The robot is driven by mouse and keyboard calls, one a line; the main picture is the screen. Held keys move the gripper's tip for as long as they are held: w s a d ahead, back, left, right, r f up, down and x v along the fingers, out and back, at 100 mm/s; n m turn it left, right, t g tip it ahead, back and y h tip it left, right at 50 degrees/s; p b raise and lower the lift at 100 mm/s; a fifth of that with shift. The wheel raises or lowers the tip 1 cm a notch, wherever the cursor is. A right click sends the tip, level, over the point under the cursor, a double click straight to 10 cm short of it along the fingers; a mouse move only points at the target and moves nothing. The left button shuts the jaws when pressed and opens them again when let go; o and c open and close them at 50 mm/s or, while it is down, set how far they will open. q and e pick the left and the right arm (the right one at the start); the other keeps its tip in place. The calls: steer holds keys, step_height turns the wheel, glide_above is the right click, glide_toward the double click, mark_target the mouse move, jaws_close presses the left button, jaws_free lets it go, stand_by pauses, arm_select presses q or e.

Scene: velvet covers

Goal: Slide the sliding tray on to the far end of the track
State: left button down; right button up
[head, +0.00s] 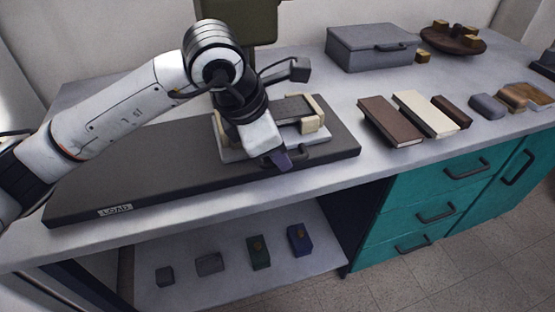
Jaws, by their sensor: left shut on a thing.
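The track is a long dark base (130,175) on the grey workbench, with a LOAD label at its near left end. The sliding tray (232,155) is a pale carriage on the track, right of its middle. It carries a dark plate between cream blocks, with a dark handle on its front side. Bare track shows to its left, and a shorter stretch to its right. My left gripper (279,161) reaches down over the tray's front and is shut at the handle. My arm hides part of the tray and the exact grip. My right gripper is not in view.
A grey case (372,47) and a round wooden tray (453,40) stand at the back right. A brown book (391,121), a cream book (425,114) and smaller blocks lie right of the track. Several small boxes sit on the shelf below. Teal drawers (435,205) are below right.

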arm_select(q)
steer(key=shift+d+r, duration=0.15)
steer(key=shift+d, duration=0.15)
steer(key=c, duration=1.8)
jaws_free()
steer(key=shift+w+d, duration=0.1)
steer(key=v, duration=1)
